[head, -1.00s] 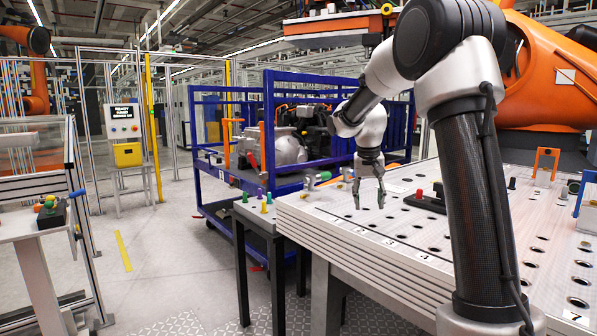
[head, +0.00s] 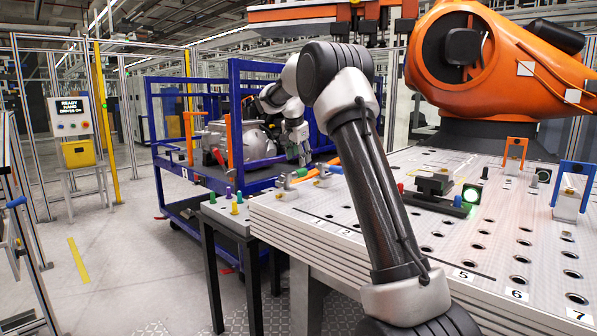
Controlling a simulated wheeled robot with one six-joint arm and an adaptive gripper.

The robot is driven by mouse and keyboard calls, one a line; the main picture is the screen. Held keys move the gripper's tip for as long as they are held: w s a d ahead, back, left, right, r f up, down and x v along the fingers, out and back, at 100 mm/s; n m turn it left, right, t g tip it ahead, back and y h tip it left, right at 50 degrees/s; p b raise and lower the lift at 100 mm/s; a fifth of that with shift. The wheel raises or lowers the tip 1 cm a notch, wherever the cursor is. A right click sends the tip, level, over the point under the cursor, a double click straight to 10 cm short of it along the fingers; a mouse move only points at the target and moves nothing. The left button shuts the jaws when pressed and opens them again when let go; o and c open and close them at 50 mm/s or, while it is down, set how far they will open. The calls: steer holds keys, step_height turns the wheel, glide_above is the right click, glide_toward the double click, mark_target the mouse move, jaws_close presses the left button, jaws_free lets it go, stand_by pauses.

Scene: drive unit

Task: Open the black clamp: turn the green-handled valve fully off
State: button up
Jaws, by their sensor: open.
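The black clamp (head: 434,186) sits on the perforated table, right of my arm, with a dark block on a low base. A small green handle (head: 302,172) shows at the table's far left corner, among small valve fittings (head: 287,182). Orange and blue handles are just right of it. My gripper (head: 304,160) is open and empty, pointing down, just above or behind the green handle in the picture. The exact gap is unclear. The fingertips are small and partly lost against the cart behind.
A blue cart (head: 190,180) with a metal drive unit (head: 240,140) stands behind. A small side table (head: 226,217) holds coloured pegs. A lit green lamp (head: 471,194) is beside the clamp.

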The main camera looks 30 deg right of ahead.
mark_target(300, 170)
steer(key=x, duration=0.7)
steer(key=shift+d+f, duration=0.1)
steer(key=shift+f, duration=0.05)
jaws_close()
